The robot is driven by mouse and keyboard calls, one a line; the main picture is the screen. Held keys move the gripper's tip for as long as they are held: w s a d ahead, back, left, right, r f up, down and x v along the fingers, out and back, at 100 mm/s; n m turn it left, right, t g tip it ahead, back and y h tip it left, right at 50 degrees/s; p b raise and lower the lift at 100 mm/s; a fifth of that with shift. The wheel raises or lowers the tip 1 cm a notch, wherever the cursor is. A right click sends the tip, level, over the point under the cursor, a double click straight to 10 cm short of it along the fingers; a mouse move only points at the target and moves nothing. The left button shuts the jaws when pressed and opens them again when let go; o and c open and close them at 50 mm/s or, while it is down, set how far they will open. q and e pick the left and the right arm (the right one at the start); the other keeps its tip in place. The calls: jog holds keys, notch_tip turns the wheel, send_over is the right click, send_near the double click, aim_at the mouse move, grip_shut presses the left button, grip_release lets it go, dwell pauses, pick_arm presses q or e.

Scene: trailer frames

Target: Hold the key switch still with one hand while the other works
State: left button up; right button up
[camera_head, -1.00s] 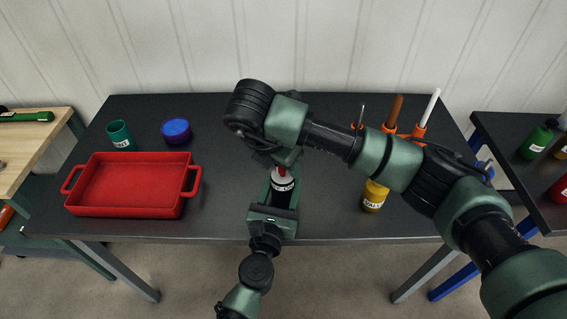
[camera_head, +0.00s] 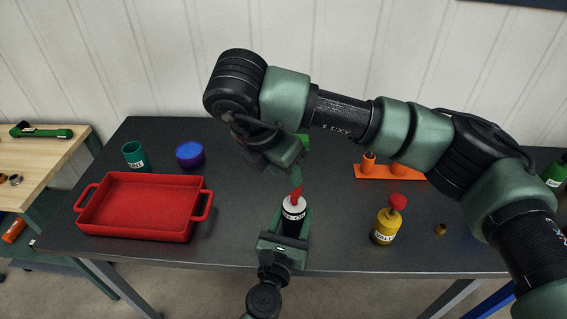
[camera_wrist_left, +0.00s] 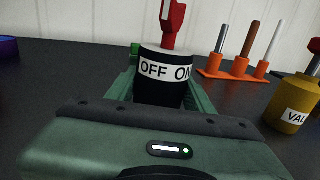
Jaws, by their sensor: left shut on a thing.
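The key switch (camera_head: 293,222) is a black upright cylinder with a white band and a red key (camera_head: 296,195) standing in its top. In the left wrist view the band on the key switch (camera_wrist_left: 163,88) reads OFF and ON, and the red key (camera_wrist_left: 172,22) rises above it. My left gripper (camera_head: 292,228) is shut around the cylinder, one finger on each side, near the table's front. My right gripper (camera_head: 288,165) hangs above and behind the switch, apart from the key. Its fingertips are too unclear to show their opening.
A red tray (camera_head: 203,206) stands at left, with a teal cup (camera_head: 134,156) and a blue round container (camera_head: 190,154) behind it. A yellow bottle labelled VALVE (camera_head: 386,226) with a red top stands right of the switch. An orange tool rack (camera_head: 371,172) is behind, partly hidden by my right arm.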

pick_arm(q)
jog(key=o, duration=1.6)
jog(key=shift+s, duration=0.1)
